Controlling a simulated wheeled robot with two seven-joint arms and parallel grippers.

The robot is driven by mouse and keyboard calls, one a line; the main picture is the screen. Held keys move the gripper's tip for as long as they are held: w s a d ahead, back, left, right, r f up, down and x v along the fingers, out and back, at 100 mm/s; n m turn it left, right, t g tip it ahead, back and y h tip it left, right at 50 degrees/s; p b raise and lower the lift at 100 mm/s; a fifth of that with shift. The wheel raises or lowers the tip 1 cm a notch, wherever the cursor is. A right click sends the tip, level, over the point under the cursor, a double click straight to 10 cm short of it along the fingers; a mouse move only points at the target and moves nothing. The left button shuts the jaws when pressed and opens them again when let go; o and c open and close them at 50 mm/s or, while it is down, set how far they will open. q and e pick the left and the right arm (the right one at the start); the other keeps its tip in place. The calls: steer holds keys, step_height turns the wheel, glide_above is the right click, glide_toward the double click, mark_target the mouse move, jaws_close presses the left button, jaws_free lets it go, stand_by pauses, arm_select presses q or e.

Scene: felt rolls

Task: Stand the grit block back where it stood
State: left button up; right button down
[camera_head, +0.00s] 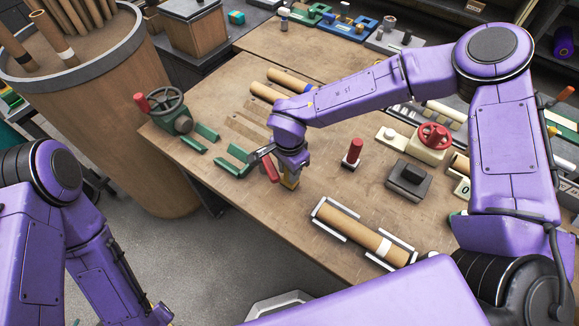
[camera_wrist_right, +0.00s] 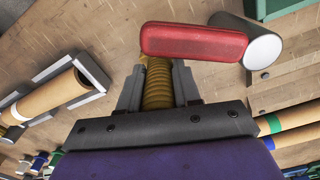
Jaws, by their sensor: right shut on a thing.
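My right gripper (camera_head: 289,176) is low over the middle of the wooden bench, near its front edge. Its jaws, seen in the right wrist view (camera_wrist_right: 158,90), are shut on a ribbed yellow-brown piece (camera_wrist_right: 158,82). A little yellow also shows under the gripper in the head view (camera_head: 291,183). A red rounded bar (camera_wrist_right: 193,42) and a dark cylinder with a pale end (camera_wrist_right: 262,50) lie across the fingertips' end. I cannot tell whether they join the ribbed piece, or which part is the grit block. My left arm shows at lower left, its gripper out of view.
A cardboard roll in a metal cradle (camera_head: 358,238) lies right of the gripper. A red-topped post (camera_head: 352,152), a dark knobbed block (camera_head: 407,179) and a red-wheeled box (camera_head: 431,142) stand beyond. Green brackets (camera_head: 232,160) lie left. Bare bench lies between gripper and cradle.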

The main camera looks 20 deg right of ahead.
steer(key=shift+f, duration=0.5)
stand_by(0.4)
steer(key=c, duration=0.7)
jaws_free()
step_height(320, 180, up, 11)
steer(key=shift+f+b, duration=0.2)
steer(key=shift+b, duration=0.7)
